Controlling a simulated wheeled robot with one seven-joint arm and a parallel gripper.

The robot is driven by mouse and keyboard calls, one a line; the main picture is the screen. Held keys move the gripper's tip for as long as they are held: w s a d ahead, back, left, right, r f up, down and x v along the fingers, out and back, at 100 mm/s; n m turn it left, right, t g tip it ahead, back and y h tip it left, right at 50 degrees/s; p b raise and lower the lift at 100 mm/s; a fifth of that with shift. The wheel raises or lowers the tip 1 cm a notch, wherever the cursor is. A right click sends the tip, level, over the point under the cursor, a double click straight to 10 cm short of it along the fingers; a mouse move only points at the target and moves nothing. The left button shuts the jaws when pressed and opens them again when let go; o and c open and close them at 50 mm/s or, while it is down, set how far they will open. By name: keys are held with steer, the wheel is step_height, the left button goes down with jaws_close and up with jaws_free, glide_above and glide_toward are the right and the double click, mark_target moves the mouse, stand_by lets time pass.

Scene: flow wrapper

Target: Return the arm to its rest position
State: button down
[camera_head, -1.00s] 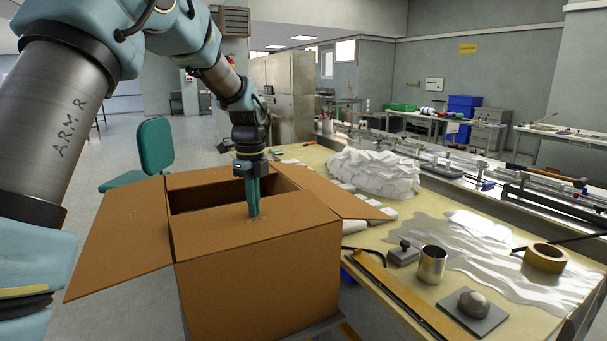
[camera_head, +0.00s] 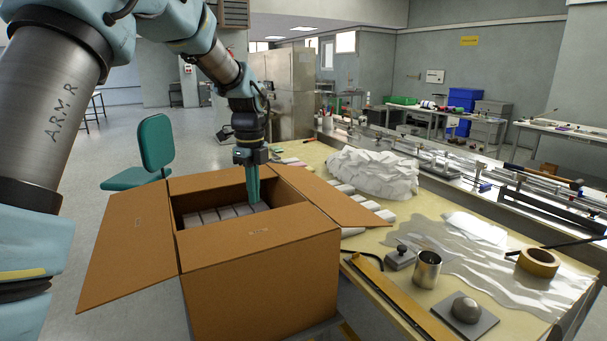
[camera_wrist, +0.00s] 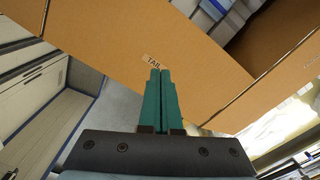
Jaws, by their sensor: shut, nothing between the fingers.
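My gripper (camera_head: 253,198) has two teal fingers, which are shut together and empty. In the head view it points down at the opening of the cardboard box (camera_head: 262,287), in front of or over the far part of the opening. Several white packs (camera_head: 212,215) lie in a row inside the box. My arm reaches in from the upper left.
Box flaps (camera_head: 128,242) spread out left and right. The yellow-topped table (camera_head: 410,210) on the right holds crumpled white film (camera_head: 372,172), a metal cup (camera_head: 427,269), a tape roll (camera_head: 539,262) and a rounded lump on a plate (camera_head: 467,308). A green chair (camera_head: 155,143) stands behind left.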

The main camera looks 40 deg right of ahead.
stand_by(0.3)
